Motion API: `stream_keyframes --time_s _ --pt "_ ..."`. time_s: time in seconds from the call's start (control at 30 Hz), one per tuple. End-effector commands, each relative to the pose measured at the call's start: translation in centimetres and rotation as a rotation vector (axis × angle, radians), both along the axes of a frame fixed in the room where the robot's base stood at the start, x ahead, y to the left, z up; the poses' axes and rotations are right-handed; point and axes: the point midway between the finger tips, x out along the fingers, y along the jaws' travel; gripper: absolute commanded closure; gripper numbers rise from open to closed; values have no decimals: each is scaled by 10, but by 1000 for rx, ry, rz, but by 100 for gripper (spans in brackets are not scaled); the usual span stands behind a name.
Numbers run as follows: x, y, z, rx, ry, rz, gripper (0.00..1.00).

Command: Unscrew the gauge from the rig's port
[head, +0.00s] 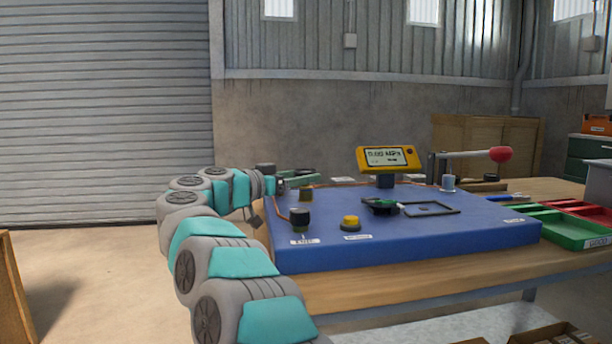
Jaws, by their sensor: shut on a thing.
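The rig is a blue panel (420,243) on a wooden bench. My gripper (298,181) reaches in from the left over its back left part, at a brass-coloured fitting (306,194) that looks like the port. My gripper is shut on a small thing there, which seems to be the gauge. The wrist and jaws mostly hide it, so I cannot tell its shape or whether its thread is still in the port. A yellow digital readout (388,158) stands upright on a dark post at the panel's back.
A black knob (299,217) and a yellow knob (350,222) stand near the panel's front left. A dark green item (380,206) lies by a black-edged frame (430,209). A red-ended lever (500,154) rises at the back right. Green (570,232) and red trays are at right.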

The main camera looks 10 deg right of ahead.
Motion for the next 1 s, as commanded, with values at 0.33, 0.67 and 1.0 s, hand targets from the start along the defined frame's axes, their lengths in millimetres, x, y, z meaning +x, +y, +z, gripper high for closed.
stream_keyframes --time_s 0.33,0.67,1.0 --pt "0 0 0 -1 0 1 100" --pt "0 0 0 -1 0 1 0" --pt "-6 11 4 0 0 2 0"
